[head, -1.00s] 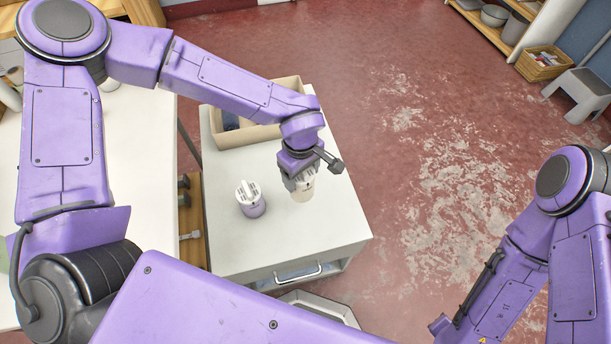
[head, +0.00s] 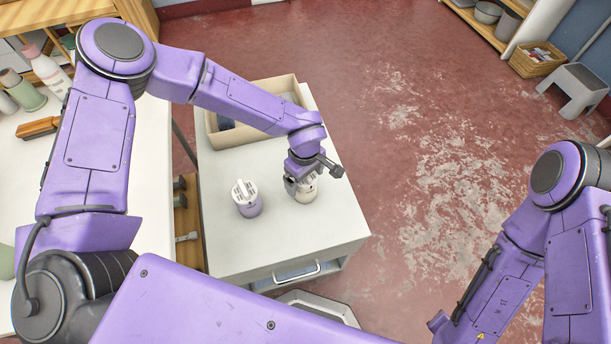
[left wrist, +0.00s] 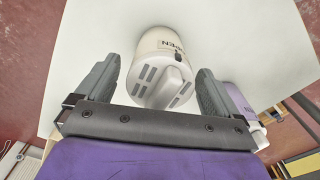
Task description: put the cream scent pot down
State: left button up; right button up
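The cream scent pot (head: 306,191) stands on the white cabinet top (head: 275,235), right of the lavender scent pot (head: 249,205). My left gripper (head: 301,182) is right over it. In the left wrist view the cream pot (left wrist: 158,62), with its slotted grey-white lid and dark lettering, lies between the two fingers of my left gripper (left wrist: 158,90). A gap shows on both sides of it, so the fingers are open around it. The lavender pot (left wrist: 236,100) is partly hidden behind the right finger. My right gripper is out of the head view; only its arm shows.
An open cardboard-coloured box (head: 250,128) stands at the back of the cabinet top. A white table (head: 153,185) with bottles and a brush is at the left. The cabinet top in front of the pots is clear. Red floor lies to the right.

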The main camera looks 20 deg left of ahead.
pick_arm(q)
notch_tip(320, 180, up, 12)
jog(key=shift+r+p, duration=0.2)
jog(key=shift+p, duration=0.35)
dwell(0.3)
